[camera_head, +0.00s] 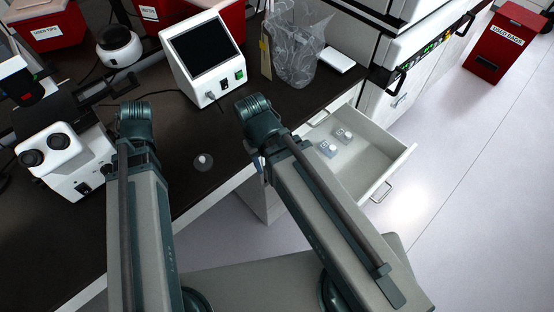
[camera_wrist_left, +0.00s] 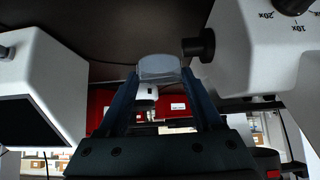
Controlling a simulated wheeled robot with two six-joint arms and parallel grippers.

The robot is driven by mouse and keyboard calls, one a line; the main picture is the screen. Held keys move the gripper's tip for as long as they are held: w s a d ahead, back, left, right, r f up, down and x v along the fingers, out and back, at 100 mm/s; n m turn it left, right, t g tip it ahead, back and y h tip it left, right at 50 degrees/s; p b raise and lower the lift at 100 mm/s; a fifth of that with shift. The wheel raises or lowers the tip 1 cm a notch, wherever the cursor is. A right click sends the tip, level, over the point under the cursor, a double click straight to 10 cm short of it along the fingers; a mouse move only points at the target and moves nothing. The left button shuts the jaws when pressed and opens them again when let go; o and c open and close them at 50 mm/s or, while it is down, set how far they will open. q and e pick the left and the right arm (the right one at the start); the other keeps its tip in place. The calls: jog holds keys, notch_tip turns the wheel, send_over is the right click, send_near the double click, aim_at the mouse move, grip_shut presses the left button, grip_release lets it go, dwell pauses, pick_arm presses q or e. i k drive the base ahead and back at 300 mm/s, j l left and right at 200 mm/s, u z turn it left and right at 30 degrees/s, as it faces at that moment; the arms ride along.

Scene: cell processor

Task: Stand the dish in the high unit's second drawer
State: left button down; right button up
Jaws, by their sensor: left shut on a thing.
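In the left wrist view my left gripper (camera_wrist_left: 160,84) is shut on a pale, clear, rounded thing (camera_wrist_left: 160,68) that looks like the dish, held between the fingertips. In the head view this gripper and what it holds are hidden behind my left arm. An open pale drawer (camera_head: 375,178) juts out below the bench at the right, with a few small whitish pieces inside. I cannot tell whether it is the high unit's second drawer.
A microscope (camera_head: 72,165) stands at the left and a screen box (camera_head: 203,58) at the back of the dark bench. A small clear round thing with a white middle (camera_head: 203,162) sits between my arms. A clear bag (camera_head: 295,50) stands behind the drawer.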

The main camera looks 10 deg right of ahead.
aim_at(347, 186)
jog(key=j+z, duration=0.1)
jog(key=z, duration=0.35)
jog(key=k+z, duration=0.1)
jog(key=z, duration=0.4)
jog(key=k+j+z, duration=0.1)
jog(key=z, duration=0.85)
jog(key=k+l, duration=0.05)
